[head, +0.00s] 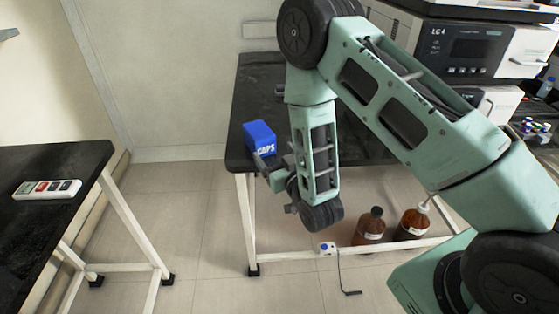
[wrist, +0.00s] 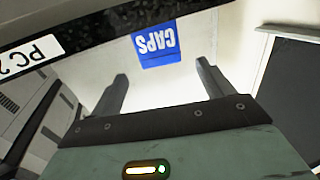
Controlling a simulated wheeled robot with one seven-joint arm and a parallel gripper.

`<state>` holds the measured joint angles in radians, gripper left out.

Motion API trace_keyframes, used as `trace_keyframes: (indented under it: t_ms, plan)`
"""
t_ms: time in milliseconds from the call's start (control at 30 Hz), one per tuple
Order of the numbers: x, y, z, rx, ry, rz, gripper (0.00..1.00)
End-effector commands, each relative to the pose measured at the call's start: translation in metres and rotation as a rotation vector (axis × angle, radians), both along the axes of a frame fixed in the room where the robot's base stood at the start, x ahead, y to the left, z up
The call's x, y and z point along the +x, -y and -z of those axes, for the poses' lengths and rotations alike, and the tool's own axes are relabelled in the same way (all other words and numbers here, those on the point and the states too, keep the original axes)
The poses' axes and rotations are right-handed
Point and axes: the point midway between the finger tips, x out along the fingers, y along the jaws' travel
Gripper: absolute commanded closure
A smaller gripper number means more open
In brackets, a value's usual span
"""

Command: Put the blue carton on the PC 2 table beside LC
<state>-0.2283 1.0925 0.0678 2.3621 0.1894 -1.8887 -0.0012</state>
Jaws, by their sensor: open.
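The blue carton (head: 259,137), marked CAPS, stands on the left part of the black table (head: 262,85). In the wrist view the carton (wrist: 157,50) appears upside down, with its lettered face towards me. It stands against the dark table edge, which carries a PC 2 label (wrist: 30,56). My gripper (head: 263,163) is at the table's front left edge, just in front of the carton. In the wrist view the gripper's two fingers (wrist: 162,72) are apart with nothing between them. The carton lies beyond the fingertips, roughly between their lines.
An instrument marked LC 4 (head: 470,45) stands to the right, partly behind my arm. Another black table (head: 50,165) at left bears a white strip (head: 47,189). Floor between the tables is clear.

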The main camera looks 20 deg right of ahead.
Motion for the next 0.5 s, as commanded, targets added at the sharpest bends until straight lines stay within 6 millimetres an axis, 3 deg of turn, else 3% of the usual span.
trace_keyframes:
  t_ms: [100, 267, 367, 500]
  plan:
    - [-0.014, 0.001, 0.001, 0.000, -0.001, 0.000, 0.20]
    - [-0.018, -0.003, -0.002, 0.006, -0.024, -0.006, 0.20]
    - [-0.013, -0.016, -0.006, 0.021, -0.099, -0.028, 0.20]
    - [-0.013, -0.049, -0.015, 0.040, -0.285, -0.095, 0.20]
